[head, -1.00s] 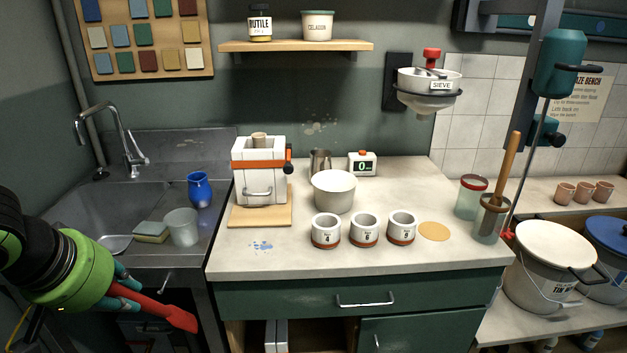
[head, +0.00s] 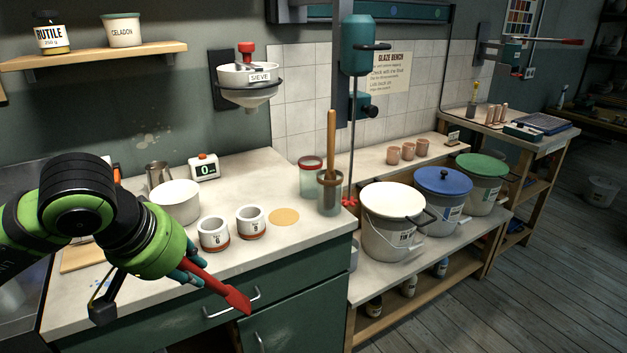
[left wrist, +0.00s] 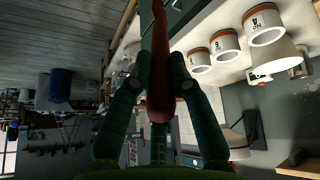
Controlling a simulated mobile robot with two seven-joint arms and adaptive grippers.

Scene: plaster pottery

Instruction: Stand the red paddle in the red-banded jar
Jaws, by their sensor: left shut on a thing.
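My left gripper (head: 190,268) is shut on the red paddle (head: 228,291), which points down and to the right in front of the bench drawers in the head view. In the left wrist view the red paddle (left wrist: 160,60) lies between the two fingers of the gripper (left wrist: 160,85). The red-banded jar (head: 311,180) is a clear jar with a red rim, standing on the bench near its right end. It looks empty, and the paddle is well apart from it. My right gripper is out of view.
A second jar with a grey rim (head: 330,200) holds a wooden-handled tool (head: 331,145), just right of the red-banded jar. White cups (head: 251,222), a round tan disc (head: 284,217) and a white bowl (head: 176,202) stand left of it. A mixer's shaft (head: 352,140) stands to the right.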

